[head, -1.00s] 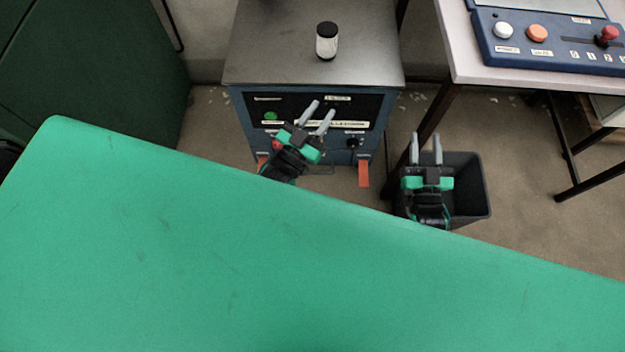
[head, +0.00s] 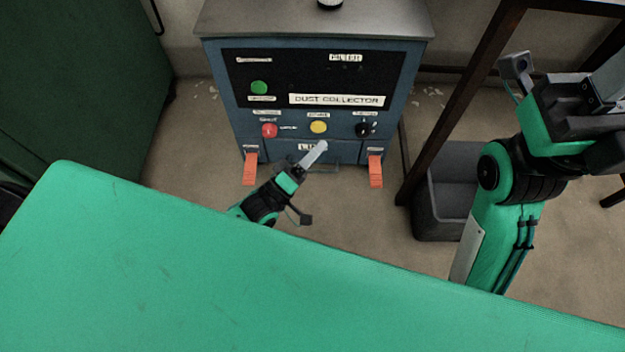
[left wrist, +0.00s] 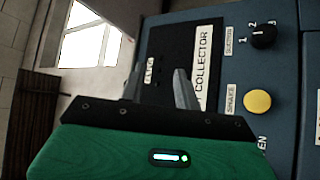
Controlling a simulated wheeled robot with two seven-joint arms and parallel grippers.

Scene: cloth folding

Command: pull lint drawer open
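The blue dust collector (head: 222,100) stands past the green table. Its lint drawer (head: 345,154) is the low front panel, with a partly hidden white label and a thin dark handle (head: 328,169). The drawer looks shut. My left gripper (head: 318,150) is in front of the drawer label, pointing up and right, and I see no contact. In the left wrist view its two fingers (left wrist: 162,90) are apart with nothing between them, over the black panel (left wrist: 172,38). My right gripper (head: 605,85) is raised at the right, its fingertips unclear or cut off.
Orange latches (head: 250,170) (head: 375,171) flank the drawer. Above are a red button (head: 269,130), a yellow button (head: 319,127) and a black knob (head: 363,130). A dark bin (head: 437,215) and a table leg (head: 440,130) stand right. The green table (head: 150,270) fills the front.

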